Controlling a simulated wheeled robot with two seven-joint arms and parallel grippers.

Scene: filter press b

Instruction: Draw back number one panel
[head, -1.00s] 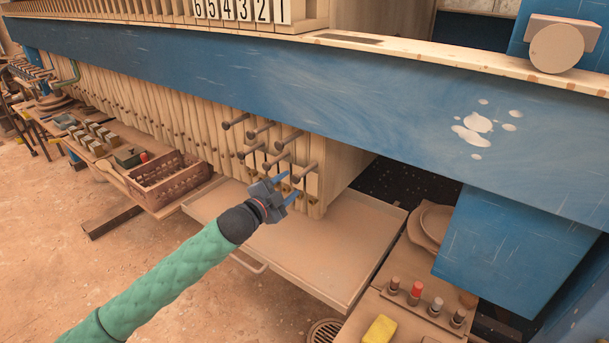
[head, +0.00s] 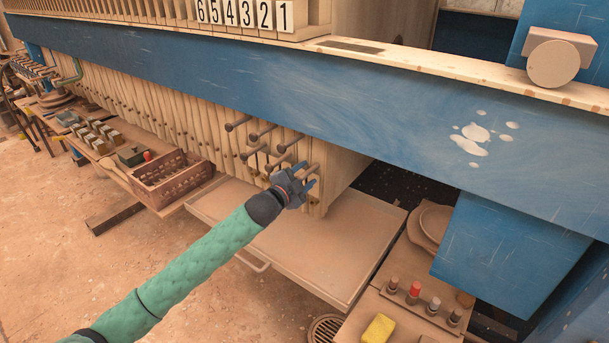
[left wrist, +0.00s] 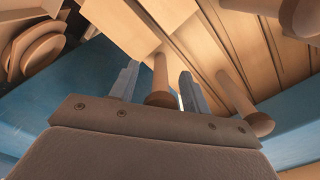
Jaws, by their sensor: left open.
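The number plates (head: 240,12) run from 6 to 1, with 1 at the right end, above the blue beam. Below the beam hangs a row of pale panels; the end panel (head: 338,165) is at the right, below the 1 plate. Several brown peg handles (head: 235,126) stick out from the panels near this end. My left gripper (head: 311,176) is open at the lower right peg. In the left wrist view one round-headed peg (left wrist: 160,75) stands between the two open fingers; contact cannot be told. My right gripper is not in view.
A shallow tray (head: 340,285) lies below the panels. Other pegs (left wrist: 232,98) are close beside the left fingers. A brown basket (head: 175,192) stands at the left. A side shelf holds knobs (head: 415,290) and a yellow sponge (head: 379,329). The blue beam (head: 300,85) is overhead.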

